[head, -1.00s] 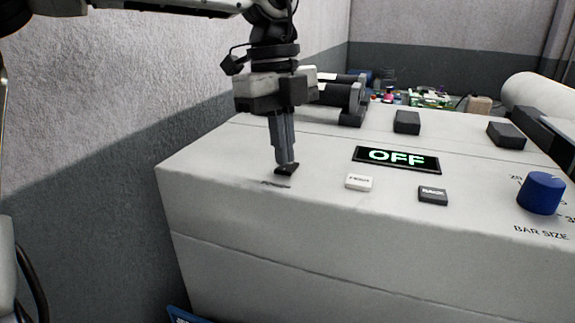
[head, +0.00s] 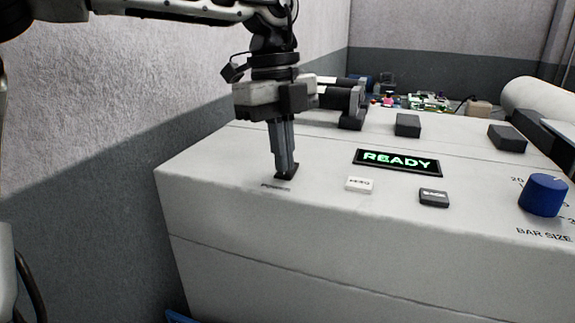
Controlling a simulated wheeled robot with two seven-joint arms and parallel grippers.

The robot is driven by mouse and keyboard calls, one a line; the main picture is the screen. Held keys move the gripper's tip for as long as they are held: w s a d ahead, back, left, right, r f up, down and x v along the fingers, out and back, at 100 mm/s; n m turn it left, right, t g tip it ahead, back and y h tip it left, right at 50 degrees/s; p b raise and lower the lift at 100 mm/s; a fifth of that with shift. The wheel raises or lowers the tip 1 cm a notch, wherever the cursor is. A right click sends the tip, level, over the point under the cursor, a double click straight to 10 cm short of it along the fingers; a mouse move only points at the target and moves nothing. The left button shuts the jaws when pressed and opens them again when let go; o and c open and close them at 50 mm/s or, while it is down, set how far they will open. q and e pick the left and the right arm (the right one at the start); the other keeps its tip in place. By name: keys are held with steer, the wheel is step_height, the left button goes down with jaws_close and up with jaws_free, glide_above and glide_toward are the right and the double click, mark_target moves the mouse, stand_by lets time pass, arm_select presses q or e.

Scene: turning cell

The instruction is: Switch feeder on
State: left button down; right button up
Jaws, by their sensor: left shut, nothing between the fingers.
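The feeder (head: 230,215) is a large pale grey cabinet that fills the lower right of the head view. Its display (head: 397,162) reads READY in green letters. My left gripper (head: 286,172) is shut and points down at the top near its left front edge. Its fingertips are at a small black part (head: 291,169), likely a switch, and partly cover it. My right gripper is not in view.
A white button (head: 359,185) and a black button (head: 433,198) sit below the display. A blue BAR SIZE knob (head: 543,195) stands at the right. Dark blocks (head: 407,125) and a pale roll (head: 537,92) lie farther back. A grey wall bounds the left.

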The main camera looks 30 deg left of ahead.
arm_select(q)
steer(key=shift+r+p, duration=1.55)
steer(key=shift+r, duration=0.7)
step_height(320, 180, up, 2)
steer(key=shift+r, duration=0.1)
